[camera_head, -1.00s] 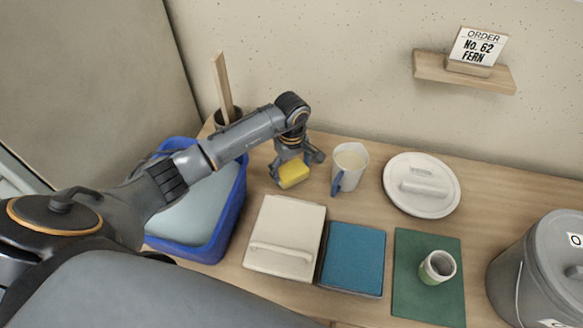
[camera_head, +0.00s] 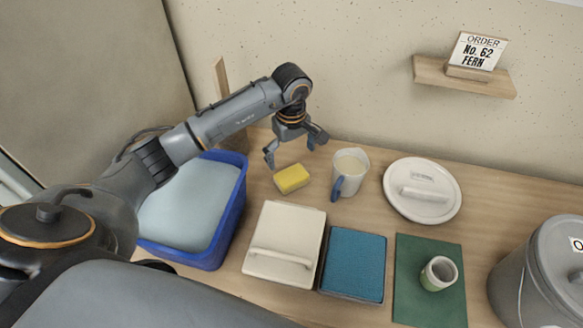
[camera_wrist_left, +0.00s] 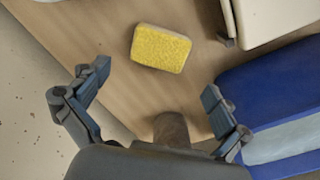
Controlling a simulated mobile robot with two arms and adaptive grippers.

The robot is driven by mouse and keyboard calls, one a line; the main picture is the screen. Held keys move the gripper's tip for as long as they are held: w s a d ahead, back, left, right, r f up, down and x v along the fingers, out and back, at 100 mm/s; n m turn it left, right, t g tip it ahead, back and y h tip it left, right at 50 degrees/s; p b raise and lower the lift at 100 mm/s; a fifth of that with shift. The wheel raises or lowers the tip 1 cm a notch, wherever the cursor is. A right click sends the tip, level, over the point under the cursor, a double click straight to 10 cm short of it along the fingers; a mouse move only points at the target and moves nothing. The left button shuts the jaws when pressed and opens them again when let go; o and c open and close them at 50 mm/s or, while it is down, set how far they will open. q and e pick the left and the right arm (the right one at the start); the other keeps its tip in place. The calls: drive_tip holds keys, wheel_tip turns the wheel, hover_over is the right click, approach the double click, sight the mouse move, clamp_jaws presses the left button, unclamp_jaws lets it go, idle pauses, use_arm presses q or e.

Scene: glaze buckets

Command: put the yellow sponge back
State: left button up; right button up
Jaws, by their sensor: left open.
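The yellow sponge (camera_head: 292,179) lies flat on the wooden table, between the blue tub and the white jug. It also shows whole in the left wrist view (camera_wrist_left: 160,48), ahead of the fingers and touching neither. My left gripper (camera_head: 292,150) is open and empty, raised above and slightly behind the sponge. Its two spread fingers also show in the left wrist view (camera_wrist_left: 158,82). My right gripper is in neither view.
A blue tub (camera_head: 236,212) of pale liquid stands left. A jug (camera_head: 351,173) with a blue handle is close right of the sponge. A cream lidded box (camera_head: 285,235), a blue pad (camera_head: 354,262), a round lid (camera_head: 436,181), a green mat (camera_head: 412,305) with a cup, and a grey bucket (camera_head: 535,285) stand further right.

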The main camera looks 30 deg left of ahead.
use_arm(q)
drive_tip(key=shift+r, duration=1.95)
